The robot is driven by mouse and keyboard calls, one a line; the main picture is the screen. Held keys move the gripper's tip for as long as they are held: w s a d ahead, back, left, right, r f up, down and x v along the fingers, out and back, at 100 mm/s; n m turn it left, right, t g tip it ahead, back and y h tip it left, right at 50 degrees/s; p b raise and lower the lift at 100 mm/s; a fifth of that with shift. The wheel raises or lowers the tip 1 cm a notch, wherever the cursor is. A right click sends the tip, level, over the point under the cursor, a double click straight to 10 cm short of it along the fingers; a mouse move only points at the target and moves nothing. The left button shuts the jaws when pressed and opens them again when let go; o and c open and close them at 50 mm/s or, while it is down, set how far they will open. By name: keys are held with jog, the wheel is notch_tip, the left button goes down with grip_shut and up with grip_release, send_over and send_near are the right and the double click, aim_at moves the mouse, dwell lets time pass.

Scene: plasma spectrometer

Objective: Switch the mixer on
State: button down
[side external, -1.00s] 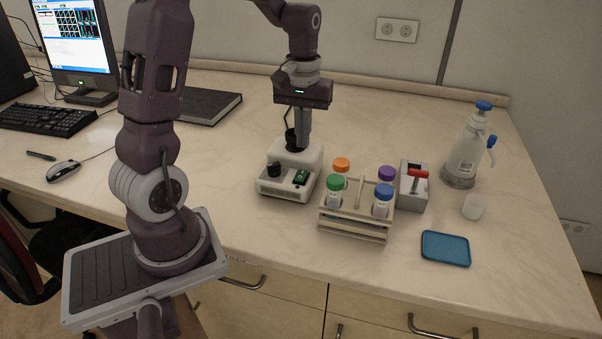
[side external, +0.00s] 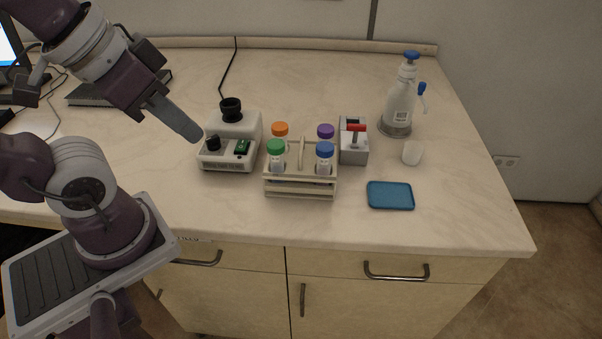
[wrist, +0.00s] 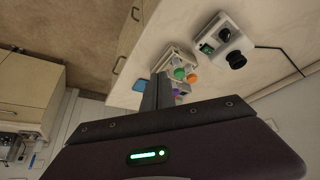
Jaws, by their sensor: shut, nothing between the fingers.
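The mixer (side external: 231,140) is a small white box on the bench with a black cup on top. Its front has a black knob (side external: 213,143) on the left and a green switch (side external: 242,147) on the right. The switch's position is too small to tell. My gripper (side external: 193,134) is shut and empty, tilted down to the right, with its tips near the mixer's left front side by the knob; I cannot tell whether they touch. In the wrist view the mixer (wrist: 222,42) shows beyond the closed fingers (wrist: 157,88), apart from them in the picture.
A wooden rack (side external: 300,187) with several colour-capped tubes stands right of the mixer. Beyond it are a grey box with a red handle (side external: 354,143), a dispenser bottle (side external: 400,103), a white cup (side external: 412,153) and a blue tray (side external: 390,195). A dark laptop-like slab (side external: 118,90) lies behind my arm.

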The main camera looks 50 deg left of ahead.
jog(key=m+g, duration=0.6)
jog(key=m, duration=0.3)
send_over(241, 147)
notch_tip(241, 147, down, 4)
jog(key=shift+a, duration=0.1)
jog(key=shift+f, duration=0.15)
notch_tip(241, 147, down, 14)
jog(key=shift+r, duration=0.1)
